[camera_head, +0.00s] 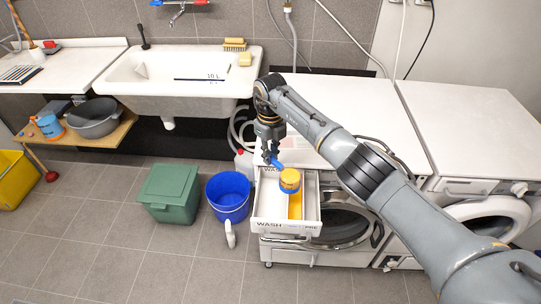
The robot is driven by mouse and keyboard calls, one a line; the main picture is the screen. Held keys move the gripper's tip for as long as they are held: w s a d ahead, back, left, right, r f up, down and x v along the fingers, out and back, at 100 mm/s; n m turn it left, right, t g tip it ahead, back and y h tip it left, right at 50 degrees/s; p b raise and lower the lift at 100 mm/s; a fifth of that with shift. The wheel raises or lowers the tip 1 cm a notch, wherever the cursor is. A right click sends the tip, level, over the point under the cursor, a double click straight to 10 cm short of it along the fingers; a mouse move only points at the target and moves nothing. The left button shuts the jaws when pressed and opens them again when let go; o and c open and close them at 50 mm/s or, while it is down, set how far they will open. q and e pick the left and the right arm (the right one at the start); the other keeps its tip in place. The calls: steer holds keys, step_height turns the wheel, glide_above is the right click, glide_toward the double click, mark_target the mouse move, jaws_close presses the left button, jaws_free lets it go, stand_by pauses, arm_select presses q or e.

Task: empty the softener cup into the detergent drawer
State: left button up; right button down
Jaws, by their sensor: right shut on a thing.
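My right gripper (270,153) reaches down over the washing machine's open drawer. It is shut on a blue handle of the softener cup (289,187). The cup has a blue band and an orange-yellow top, and it is over the middle of the drawer. Any tilt is hard to tell. The white detergent drawer (258,208) is pulled out, with dividers and lettering reading WASH. A yellow-orange patch (295,207) shows in the middle compartment below the cup; I cannot tell whether it is liquid. My left gripper is out of view.
A blue bucket (229,197), a green lidded bin (168,194) and a white bottle (230,234) stand on the floor left of the drawer. A sink (183,75) is behind. A second machine's round door (490,218) stands at right. The front floor is clear.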

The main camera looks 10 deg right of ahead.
stand_by(0.3)
steer(key=shift+s+f+p, duration=0.1)
steer(key=shift+f+p, duration=0.05)
steer(key=shift+p, duration=0.65)
steer(key=shift+s+d+f+t+y+p, duration=0.1)
steer(key=shift+f+t+y+p, duration=0.4)
steer(key=shift+p, duration=0.45)
steer(key=shift+t, duration=0.3)
steer(key=shift+r+t+p, duration=0.3)
steer(key=shift+r+p, duration=0.15)
steer(key=shift+p, duration=0.4)
steer(key=shift+r, duration=0.1)
